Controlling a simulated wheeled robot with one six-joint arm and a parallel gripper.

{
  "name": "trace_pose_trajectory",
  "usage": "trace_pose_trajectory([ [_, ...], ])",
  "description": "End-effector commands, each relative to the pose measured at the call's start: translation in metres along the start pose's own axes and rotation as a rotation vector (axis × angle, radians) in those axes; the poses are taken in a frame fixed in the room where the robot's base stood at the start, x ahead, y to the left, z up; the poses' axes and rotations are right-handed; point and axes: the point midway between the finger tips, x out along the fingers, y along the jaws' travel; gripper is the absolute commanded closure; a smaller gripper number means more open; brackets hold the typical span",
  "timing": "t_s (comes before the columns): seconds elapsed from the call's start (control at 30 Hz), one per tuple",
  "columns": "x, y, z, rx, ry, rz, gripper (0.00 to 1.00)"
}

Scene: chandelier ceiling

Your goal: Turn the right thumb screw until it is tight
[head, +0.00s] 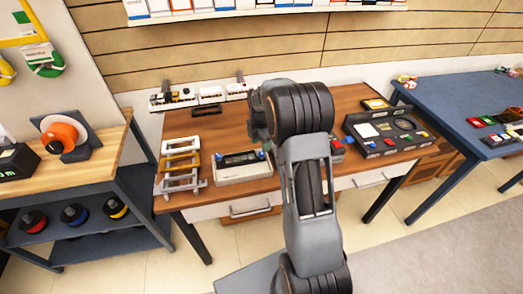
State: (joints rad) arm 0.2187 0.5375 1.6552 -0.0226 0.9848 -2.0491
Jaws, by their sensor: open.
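No thumb screw can be made out for certain at this size. A light grey tray-like fixture (243,177) with a dark block in it lies on the brown worktable (212,123), left of my arm. A white and yellow rack-like frame (181,166) stands further left near the table's front edge. My arm rises through the middle of the view and bends over the table. My gripper does not show; my own arm links hide that area. Part of the table behind my arm is hidden too.
A black panel box (387,134) with a screen and coloured buttons stands on the table's right. A shelf of small white models (200,96) runs along the back. A wooden bench (65,170) with spools is left; a blue table (460,108) is right.

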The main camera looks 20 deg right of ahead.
Motion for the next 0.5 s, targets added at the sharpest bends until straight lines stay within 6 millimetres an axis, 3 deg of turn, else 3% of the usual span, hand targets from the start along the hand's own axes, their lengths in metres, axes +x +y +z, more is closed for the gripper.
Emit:
trace_pose_trajectory([
  [0.23, 0.032, 0.000, 0.000, 0.001, 0.001, -0.001, 0.46],
  [0.5, 0.043, 0.000, 0.000, 0.001, 0.000, 0.001, 0.46],
])
